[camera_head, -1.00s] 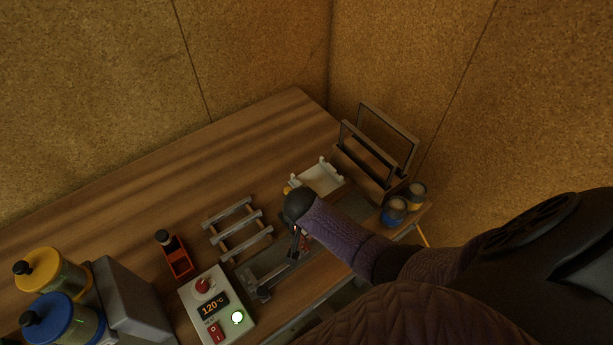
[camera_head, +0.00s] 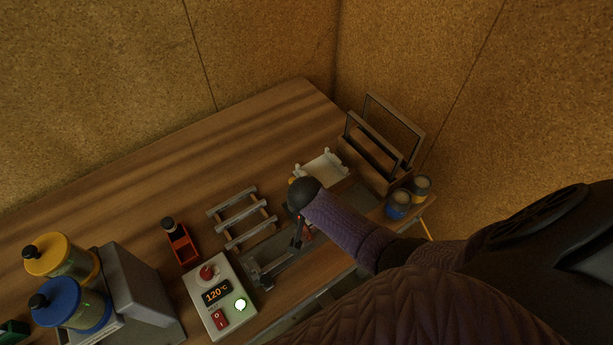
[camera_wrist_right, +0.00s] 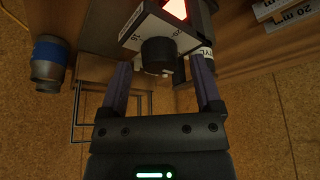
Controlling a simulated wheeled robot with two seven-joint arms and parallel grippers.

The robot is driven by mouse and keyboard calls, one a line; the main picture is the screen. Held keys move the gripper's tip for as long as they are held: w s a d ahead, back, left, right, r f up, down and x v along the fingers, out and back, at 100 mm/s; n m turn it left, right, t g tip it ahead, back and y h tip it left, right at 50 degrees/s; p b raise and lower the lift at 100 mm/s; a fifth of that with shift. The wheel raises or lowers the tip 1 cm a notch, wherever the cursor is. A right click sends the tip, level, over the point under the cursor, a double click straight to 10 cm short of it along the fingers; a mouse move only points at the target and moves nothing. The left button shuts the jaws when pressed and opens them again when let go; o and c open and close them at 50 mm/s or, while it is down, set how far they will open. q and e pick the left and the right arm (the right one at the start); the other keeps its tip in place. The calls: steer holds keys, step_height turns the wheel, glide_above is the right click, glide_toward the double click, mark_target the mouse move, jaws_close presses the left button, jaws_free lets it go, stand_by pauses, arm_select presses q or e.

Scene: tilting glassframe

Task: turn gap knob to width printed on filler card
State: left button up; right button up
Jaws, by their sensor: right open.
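In the right wrist view a round black knob (camera_wrist_right: 158,52) sits on the face of a pale block (camera_wrist_right: 175,28) with small numbers around it. I take it as the gap knob; its exact setting is not readable. My right gripper (camera_wrist_right: 161,78) is open, with one finger on each side of the knob and not visibly closed on it. In the head view my right arm reaches over the bench fixture (camera_head: 262,278) and hides the knob. A pale piece marked "20 mm" (camera_wrist_right: 296,14) is at the wrist view's upper right; I cannot tell whether it is the filler card. My left gripper is out of view.
A control box (camera_head: 219,294) showing 120 °C stands left of the fixture. A slatted rack (camera_head: 240,216), red holder (camera_head: 182,245), white tray (camera_head: 320,167) and wooden frame stand (camera_head: 372,164) surround the arm. Yellow-lidded (camera_head: 58,255) and blue (camera_head: 72,306) jars stand left. The bench's back is clear.

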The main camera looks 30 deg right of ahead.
steer(key=p+v, duration=0.2)
steer(key=v, duration=0.2)
steer(key=shift+w+r, duration=0.1)
steer(key=s+a, duration=0.7)
steer(key=s, duration=0.2)
steer(key=shift+s+a, duration=0.2)
steer(key=shift+a, duration=0.2)
